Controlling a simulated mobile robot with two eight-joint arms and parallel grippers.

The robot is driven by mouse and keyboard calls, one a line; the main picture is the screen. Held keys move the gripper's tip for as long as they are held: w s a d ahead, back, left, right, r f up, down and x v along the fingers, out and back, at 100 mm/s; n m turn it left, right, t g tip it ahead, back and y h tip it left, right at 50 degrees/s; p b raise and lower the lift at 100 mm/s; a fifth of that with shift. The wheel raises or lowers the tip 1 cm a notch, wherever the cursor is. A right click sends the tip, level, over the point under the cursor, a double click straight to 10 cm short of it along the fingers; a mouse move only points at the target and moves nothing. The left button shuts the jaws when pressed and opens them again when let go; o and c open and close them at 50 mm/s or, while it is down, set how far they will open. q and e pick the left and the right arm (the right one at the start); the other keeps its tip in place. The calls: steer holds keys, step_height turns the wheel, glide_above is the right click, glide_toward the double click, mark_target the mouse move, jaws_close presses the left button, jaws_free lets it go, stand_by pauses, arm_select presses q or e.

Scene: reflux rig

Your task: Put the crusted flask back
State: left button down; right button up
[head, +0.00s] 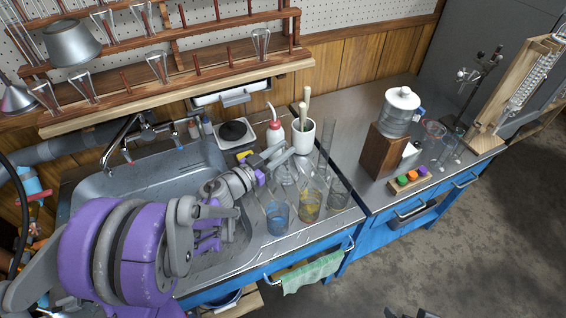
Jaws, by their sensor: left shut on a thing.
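My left gripper (277,160) reaches over the sink's right rim and is shut on a clear glass vessel (284,175), which looks like a flask. The fingers partly hide it, and no crust can be made out at this size. It is at the back of a group of glassware on the steel counter; I cannot tell whether it touches the counter. Small dark grey parts at the bottom edge may belong to my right gripper (404,313); its jaws cannot be made out.
Beakers with blue liquid (277,219) and yellow liquid (310,207), a clear beaker (338,194) and a tall cylinder (325,162) crowd the counter. The sink (92,187) is left; a pegged drying rack (215,62) hangs above.

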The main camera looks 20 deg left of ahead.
arm_select(q)
steer(key=shift+f+b, duration=0.4)
steer(key=shift+f, duration=1.5)
steer(key=shift+f, duration=0.15)
steer(key=c, duration=0.6)
jaws_free()
steer(key=shift+s+a+r, duration=0.15)
steer(key=shift+s+r, duration=0.05)
steer(key=shift+s, duration=0.05)
steer(key=v, duration=1.1)
steer(key=shift+s+b, duration=0.2)
steer(key=shift+b, duration=0.15)
